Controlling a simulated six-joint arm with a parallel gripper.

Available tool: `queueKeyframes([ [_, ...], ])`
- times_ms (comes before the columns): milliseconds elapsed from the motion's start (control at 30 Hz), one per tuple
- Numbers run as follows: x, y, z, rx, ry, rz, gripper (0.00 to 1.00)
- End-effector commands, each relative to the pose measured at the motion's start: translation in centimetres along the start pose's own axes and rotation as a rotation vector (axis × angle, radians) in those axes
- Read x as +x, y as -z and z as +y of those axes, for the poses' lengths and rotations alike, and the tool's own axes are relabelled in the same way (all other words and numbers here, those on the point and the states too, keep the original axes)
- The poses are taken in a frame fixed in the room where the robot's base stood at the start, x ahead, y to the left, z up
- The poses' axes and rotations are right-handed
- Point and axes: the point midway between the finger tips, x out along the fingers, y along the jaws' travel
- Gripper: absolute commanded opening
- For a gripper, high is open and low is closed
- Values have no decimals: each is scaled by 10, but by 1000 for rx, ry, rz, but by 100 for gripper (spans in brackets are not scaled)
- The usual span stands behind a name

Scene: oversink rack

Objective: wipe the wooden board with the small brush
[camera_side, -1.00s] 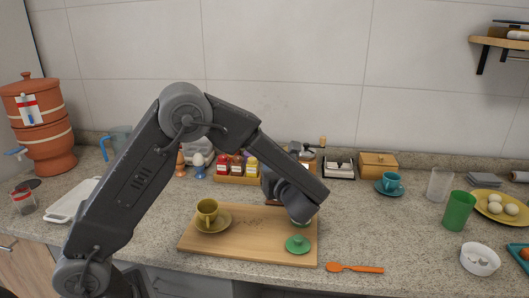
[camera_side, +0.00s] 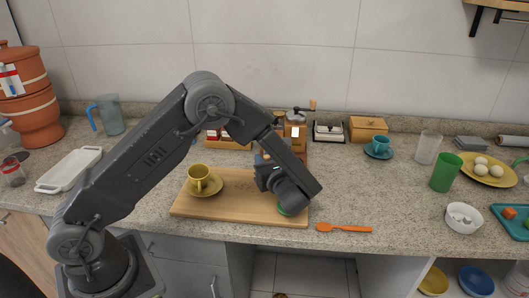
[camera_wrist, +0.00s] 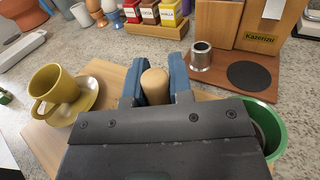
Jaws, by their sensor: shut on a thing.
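The wooden board (camera_side: 235,209) lies on the counter with a mustard cup (camera_side: 198,177) and its saucer (camera_side: 214,187) on its left part. My gripper (camera_wrist: 155,87) is shut on a rounded pale wooden handle (camera_wrist: 154,80), seen between its blue fingers in the wrist view. I take it for the small brush; its bristles are hidden, so I cannot tell if they touch the board. In the side view my wrist is over the board's right part and mostly covers a green dish (camera_side: 284,210). The green dish's rim shows at right in the wrist view (camera_wrist: 281,127).
An orange spoon (camera_side: 343,228) lies right of the board. Behind it stand a coffee grinder (camera_side: 296,130) on a brown base and several spice boxes (camera_wrist: 149,12). A green tumbler (camera_side: 446,173) and white bowl (camera_side: 463,218) stand farther right. Counter between spoon and tumbler is clear.

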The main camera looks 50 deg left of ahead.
Motion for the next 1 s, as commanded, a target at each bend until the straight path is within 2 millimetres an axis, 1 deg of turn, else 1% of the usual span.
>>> queueKeyframes([
  [100,7,-3,11,3,-2,1,0],
  [400,20,3,34,4,-2,1,0],
  [1000,47,3,81,3,-2,1,0],
])
